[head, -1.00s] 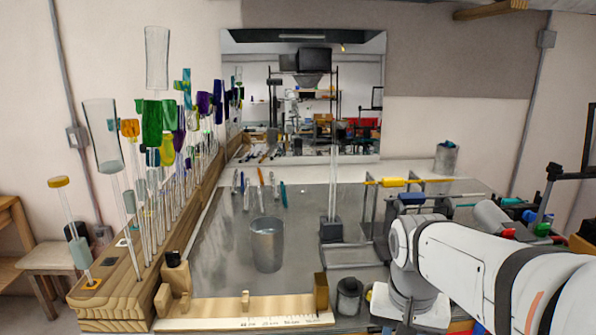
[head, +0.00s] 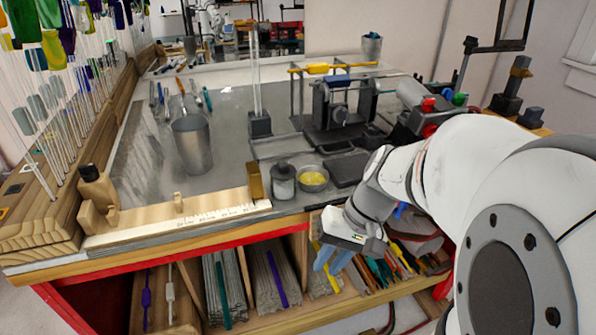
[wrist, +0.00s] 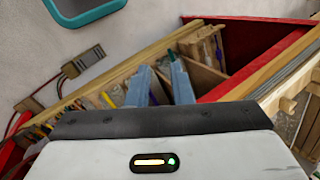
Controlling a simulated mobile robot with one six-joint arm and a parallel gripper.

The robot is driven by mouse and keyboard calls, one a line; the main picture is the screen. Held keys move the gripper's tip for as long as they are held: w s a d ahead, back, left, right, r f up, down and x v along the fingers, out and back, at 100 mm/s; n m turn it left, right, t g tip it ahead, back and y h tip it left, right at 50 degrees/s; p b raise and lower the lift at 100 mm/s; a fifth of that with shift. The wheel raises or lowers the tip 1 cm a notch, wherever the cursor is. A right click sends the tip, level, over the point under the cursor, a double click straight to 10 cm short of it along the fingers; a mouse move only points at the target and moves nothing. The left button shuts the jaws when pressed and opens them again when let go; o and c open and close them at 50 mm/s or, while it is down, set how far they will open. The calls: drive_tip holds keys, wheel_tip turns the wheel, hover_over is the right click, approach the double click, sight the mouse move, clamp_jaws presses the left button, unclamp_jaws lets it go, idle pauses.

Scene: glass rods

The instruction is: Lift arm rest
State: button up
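My gripper (head: 332,258) hangs at the table's front edge, in front of the shelf compartments below it. In the wrist view its two blue fingers (wrist: 160,88) stand apart with nothing seen held between them. A wooden rest with a ruler strip (head: 185,224) lies along the front left edge of the table, to the left of my gripper. It has upright end blocks and a small notched post. No label shows, so I cannot tell for sure that this is the arm rest.
A metal cup (head: 192,145), a dark jar (head: 283,182) and a bowl (head: 312,180) stand on the metal tabletop (head: 240,180). A burner (head: 338,105) stands behind them. Tall glass rods fill a wooden rack (head: 62,190) at left. Shelf compartments (head: 240,300) hold rods below.

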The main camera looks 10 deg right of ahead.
drive_tip(key=w+d+f+m+t+y+b, duration=0.4)
drive_tip(key=d+f+t, duration=0.15)
drive_tip(key=d, duration=0.25)
drive_tip(key=w+d+f+m+t+y+b, duration=0.35)
drive_tip(key=w+d+f+t, duration=0.2)
drive_tip(key=d, duration=0.25)
drive_tip(key=shift+g, duration=0.3)
drive_tip(key=x, duration=0.7)
drive_tip(key=shift+s+f, duration=0.1)
drive_tip(key=shift+s, duration=0.05)
drive_tip(key=shift+c, duration=0.3)
clamp_jaws()
